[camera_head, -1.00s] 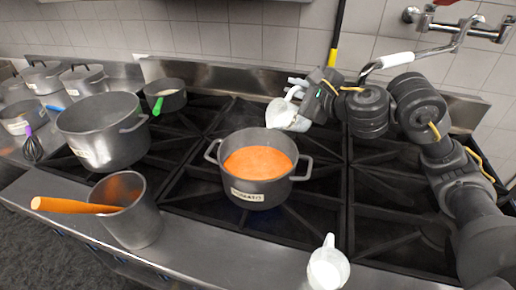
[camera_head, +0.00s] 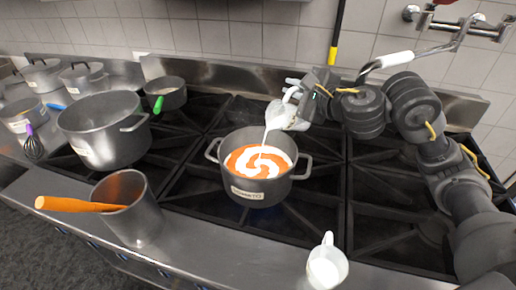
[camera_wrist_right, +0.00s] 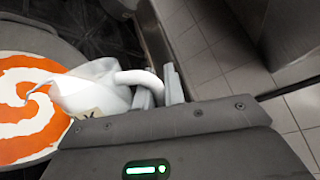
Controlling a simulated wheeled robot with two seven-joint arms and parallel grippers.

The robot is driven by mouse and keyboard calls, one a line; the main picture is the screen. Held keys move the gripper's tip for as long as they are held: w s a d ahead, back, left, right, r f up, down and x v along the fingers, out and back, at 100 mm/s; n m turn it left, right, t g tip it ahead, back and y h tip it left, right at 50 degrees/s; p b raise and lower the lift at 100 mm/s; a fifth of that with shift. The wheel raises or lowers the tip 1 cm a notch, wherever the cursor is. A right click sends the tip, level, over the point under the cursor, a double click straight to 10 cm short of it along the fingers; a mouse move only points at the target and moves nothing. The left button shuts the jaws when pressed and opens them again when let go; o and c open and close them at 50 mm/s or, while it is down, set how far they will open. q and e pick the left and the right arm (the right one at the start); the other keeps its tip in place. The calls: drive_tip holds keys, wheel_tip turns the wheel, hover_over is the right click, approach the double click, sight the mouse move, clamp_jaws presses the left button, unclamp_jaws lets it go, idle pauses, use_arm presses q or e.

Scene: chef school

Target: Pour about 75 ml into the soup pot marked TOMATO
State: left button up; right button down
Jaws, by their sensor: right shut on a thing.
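The soup pot (camera_head: 258,193) marked TOMATO stands on the stove and holds orange soup (camera_head: 243,160) with a white swirl on it. My right gripper (camera_head: 297,92) is shut on the handle of a white jug (camera_head: 281,114), which is tilted over the pot's back right rim. A thin white stream falls from its spout into the soup. In the right wrist view the jug (camera_wrist_right: 95,92) hangs by its handle between the fingers (camera_wrist_right: 160,92), with the swirled soup (camera_wrist_right: 28,110) beyond its spout. My left gripper is not in view.
A second white jug (camera_head: 327,264) with white liquid stands on the front ledge. A steel container (camera_head: 140,217) with an orange-handled tool, a large pot (camera_head: 100,135) and a small pan (camera_head: 172,97) stand left. Burner grates to the right are free under my arm.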

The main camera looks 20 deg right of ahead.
drive_tip(key=shift+s+a+f+n+h+p, duration=0.2)
drive_tip(key=shift+a+n+h+p, duration=0.1)
drive_tip(key=shift+a+n+p, duration=0.45)
idle(0.5)
drive_tip(key=shift+s+a+f+n, duration=0.15)
drive_tip(key=shift+a+n, duration=0.2)
drive_tip(key=shift+a, duration=0.2)
drive_tip(key=shift+w+d+f+m+b, duration=0.2)
drive_tip(key=shift+d+m+b, duration=0.2)
drive_tip(key=shift+d+b, duration=0.15)
drive_tip(key=shift+w+d+f+m+b, duration=0.1)
drive_tip(key=shift+w+d+m+b, duration=0.05)
drive_tip(key=shift+d+m+b, duration=0.35)
drive_tip(key=d+m+b, duration=0.1)
drive_tip(key=d+r+m+y+b, duration=0.1)
drive_tip(key=shift+w+r+m, duration=0.1)
drive_tip(key=shift+m, duration=0.2)
drive_tip(key=shift+d+r, duration=0.15)
drive_tip(key=shift+w+m+b, duration=0.2)
drive_tip(key=shift+m+b, duration=0.2)
drive_tip(key=shift+d+y, duration=0.15)
drive_tip(key=shift+y, duration=0.15)
drive_tip(key=shift+d+r+m, duration=0.1)
drive_tip(key=shift+d+m, duration=0.1)
drive_tip(key=shift+m, duration=0.1)
